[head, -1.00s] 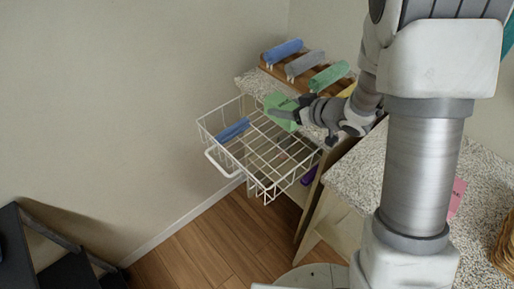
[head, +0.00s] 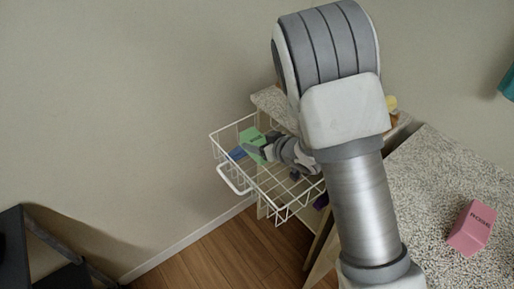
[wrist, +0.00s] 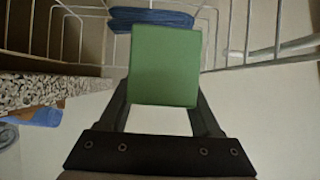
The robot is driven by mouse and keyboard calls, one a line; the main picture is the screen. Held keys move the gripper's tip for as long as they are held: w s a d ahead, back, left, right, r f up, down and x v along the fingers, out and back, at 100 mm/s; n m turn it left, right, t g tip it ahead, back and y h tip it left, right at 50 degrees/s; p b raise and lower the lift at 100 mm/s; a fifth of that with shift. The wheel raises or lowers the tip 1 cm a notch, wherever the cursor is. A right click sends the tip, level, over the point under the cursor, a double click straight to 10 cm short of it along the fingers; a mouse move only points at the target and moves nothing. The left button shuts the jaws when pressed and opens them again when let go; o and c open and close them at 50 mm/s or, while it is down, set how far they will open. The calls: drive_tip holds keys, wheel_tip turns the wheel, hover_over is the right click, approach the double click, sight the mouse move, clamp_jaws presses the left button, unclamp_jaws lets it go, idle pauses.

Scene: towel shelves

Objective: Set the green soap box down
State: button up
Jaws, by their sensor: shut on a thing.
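The green soap box (head: 252,143) is between the fingers of my gripper (head: 262,149), over the back part of the white wire basket. In the wrist view the green soap box (wrist: 165,66) fills the space between both fingers of my gripper (wrist: 163,104), which is shut on it. The white wire basket (head: 278,217) sticks out from the shelf unit. A rolled blue towel (head: 237,154) lies in the basket beside the box, partly hidden; the blue towel also shows in the wrist view (wrist: 150,19). I cannot tell whether the box touches the basket.
A pink box (head: 471,228) stands on the speckled counter (head: 428,185) at the right. The speckled shelf top (head: 271,101) lies behind the basket, mostly hidden by my arm. A dark piece of furniture (head: 40,250) stands at lower left. The front of the basket looks mostly clear.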

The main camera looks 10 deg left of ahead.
drive_tip(key=shift+f, duration=0.8)
drive_tip(key=shift+f, duration=0.1)
drive_tip(key=shift+f+b, duration=0.55)
drive_tip(key=shift+b, duration=0.15)
drive_tip(key=o, duration=1.5)
drive_tip(key=shift+r, duration=0.1)
